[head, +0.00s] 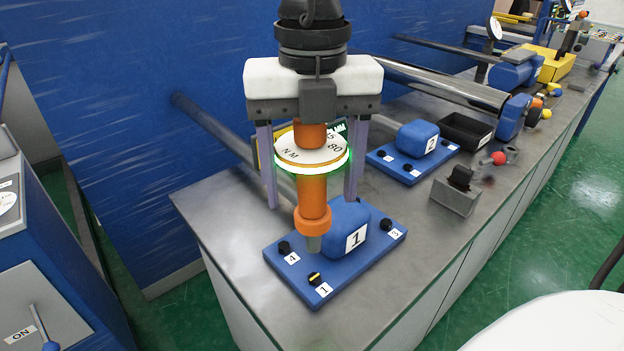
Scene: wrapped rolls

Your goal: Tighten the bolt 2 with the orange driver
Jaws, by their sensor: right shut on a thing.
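My right gripper (312,203) comes down from the top middle of the head view. It is shut on the orange driver (313,190), which hangs upright with its grey tip pointing down. The driver has a round white dial (297,150) marked NM and 80, with a green glowing rim. Its tip is over the blue plate (322,292), in front of the blue block marked 1 (345,225); I cannot tell if it touches anything. Bolts show at label 4 (284,247), label 1 (315,279) and label 3 (386,224). No label 2 is visible on this plate's bolts. My left gripper is not in view.
A second blue plate (391,166) with a block marked 2 (418,138) stands farther back. A black tray (465,133), a grey block (455,197) and a red ball (498,158) are to the right. The grey bench (225,200) is bare at its left end.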

